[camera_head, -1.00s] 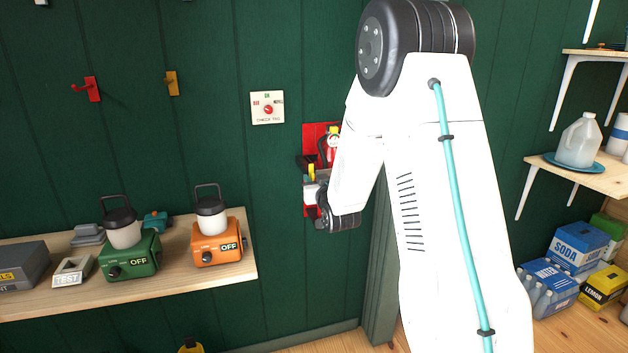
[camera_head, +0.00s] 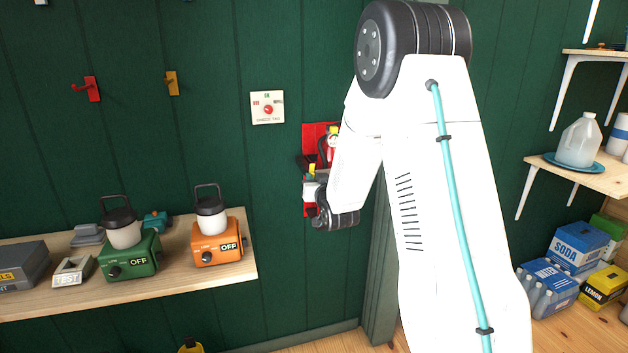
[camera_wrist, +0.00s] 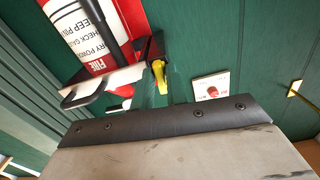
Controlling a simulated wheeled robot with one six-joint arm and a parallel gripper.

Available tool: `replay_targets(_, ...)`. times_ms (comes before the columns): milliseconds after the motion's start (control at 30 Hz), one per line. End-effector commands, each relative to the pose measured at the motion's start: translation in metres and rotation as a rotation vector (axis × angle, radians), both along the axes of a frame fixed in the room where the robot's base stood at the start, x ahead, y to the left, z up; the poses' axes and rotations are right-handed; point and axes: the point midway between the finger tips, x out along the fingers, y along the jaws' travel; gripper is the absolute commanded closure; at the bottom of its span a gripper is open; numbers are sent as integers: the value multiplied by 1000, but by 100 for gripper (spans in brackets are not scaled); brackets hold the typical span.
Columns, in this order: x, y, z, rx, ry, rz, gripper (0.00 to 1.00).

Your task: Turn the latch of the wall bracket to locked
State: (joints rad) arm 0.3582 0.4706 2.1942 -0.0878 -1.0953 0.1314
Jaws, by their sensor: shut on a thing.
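The red wall bracket (camera_head: 309,211) is on the green wall, partly hidden behind my arm in the head view. It holds a fire extinguisher, whose white label (camera_wrist: 84,26) shows upside down in the wrist view. The small yellow latch (camera_wrist: 161,76) is at the bracket's edge, and it also shows in the head view (camera_head: 312,168). My gripper (camera_wrist: 155,74) is at the latch and shut on it, with a dark finger beside the yellow part. The fingertips are small and partly hidden, and I cannot read the latch's exact angle.
A wooden shelf (camera_head: 180,272) at lower left carries an orange box (camera_head: 219,238) and a green box (camera_head: 130,257), both with lanterns. Shelves (camera_head: 590,178) and drink packs (camera_head: 578,247) stand at right.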

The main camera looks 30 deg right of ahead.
Motion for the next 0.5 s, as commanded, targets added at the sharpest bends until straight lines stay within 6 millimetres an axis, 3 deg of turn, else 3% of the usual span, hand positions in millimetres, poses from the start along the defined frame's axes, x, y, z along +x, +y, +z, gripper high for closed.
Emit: replay_targets(500,0,-1,0,427,-123,1,100)
